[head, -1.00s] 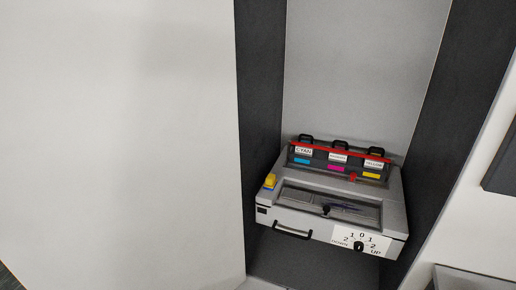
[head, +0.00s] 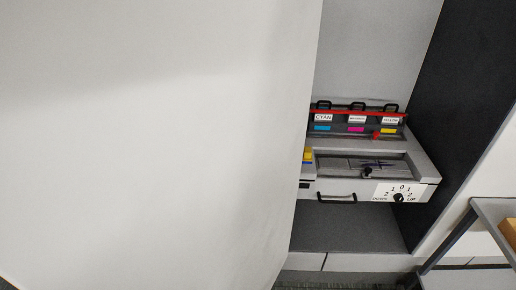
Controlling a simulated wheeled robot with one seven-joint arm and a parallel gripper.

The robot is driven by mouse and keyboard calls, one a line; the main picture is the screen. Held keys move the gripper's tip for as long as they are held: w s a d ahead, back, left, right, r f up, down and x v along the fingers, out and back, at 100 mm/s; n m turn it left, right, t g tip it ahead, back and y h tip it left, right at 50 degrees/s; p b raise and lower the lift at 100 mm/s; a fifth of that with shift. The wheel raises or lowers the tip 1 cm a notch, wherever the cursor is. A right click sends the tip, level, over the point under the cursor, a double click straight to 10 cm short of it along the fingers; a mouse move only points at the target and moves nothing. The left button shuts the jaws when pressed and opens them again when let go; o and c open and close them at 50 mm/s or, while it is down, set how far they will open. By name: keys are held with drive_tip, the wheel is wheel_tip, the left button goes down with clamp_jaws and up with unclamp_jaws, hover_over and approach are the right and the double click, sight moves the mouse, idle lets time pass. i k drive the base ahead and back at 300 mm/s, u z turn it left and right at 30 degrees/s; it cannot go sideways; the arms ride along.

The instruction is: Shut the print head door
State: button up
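A large plain pale panel (head: 150,140), which looks like the print head door, fills the left of the head view. It stands open, and its right edge hides the left side of the bay. Inside the bay is the grey print head unit (head: 325,187) with a black front handle (head: 337,198) and a dial (head: 399,197) marked with numbers. Behind these stand the ink cartridges, with cyan (head: 322,128), magenta (head: 356,129) and yellow (head: 387,131) labels. No handle shows on the panel. My gripper is not in view.
A dark side wall (head: 462,90) bounds the bay on the right. A grey-framed stand (head: 480,213) with a brown item (head: 509,232) on it stands at the lower right. A strip of dark floor (head: 345,280) shows at the bottom.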

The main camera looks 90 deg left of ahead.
sight(145, 144)
drive_tip(key=k, duration=1.5)
drive_tip(key=u, duration=2)
drive_tip(key=k, duration=0.5)
drive_tip(key=u, duration=0.7)
drive_tip(key=i, duration=0.6)
drive_tip(key=z, duration=0.9)
